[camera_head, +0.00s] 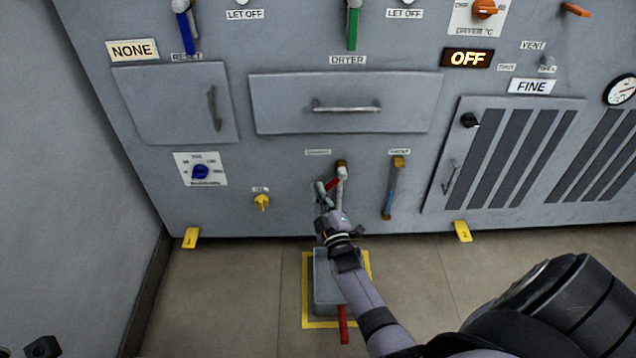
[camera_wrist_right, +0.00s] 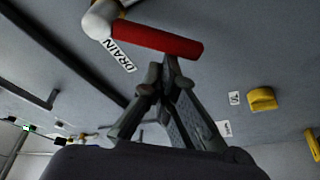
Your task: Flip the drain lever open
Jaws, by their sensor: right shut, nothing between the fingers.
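The drain lever is a red handle (camera_head: 333,184) on a white pipe elbow below a brass fitting, low on the grey cabinet front. In the right wrist view the red handle (camera_wrist_right: 158,40) sticks out sideways from the white elbow, beside a DRAIN label (camera_wrist_right: 118,55). My right gripper (camera_head: 321,189) is shut and empty at the handle. In the wrist view its fingertips (camera_wrist_right: 165,68) are together just under the handle's middle; I cannot tell whether they touch it. My left gripper is not clearly in view.
A blue lever (camera_head: 391,190) hangs to the right of the drain. A yellow knob (camera_head: 262,201) and a blue dial (camera_head: 200,172) are to the left. A grey floor box (camera_head: 323,280) with a red pedal bar stands below my right arm. A drawer handle (camera_head: 346,108) juts out above.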

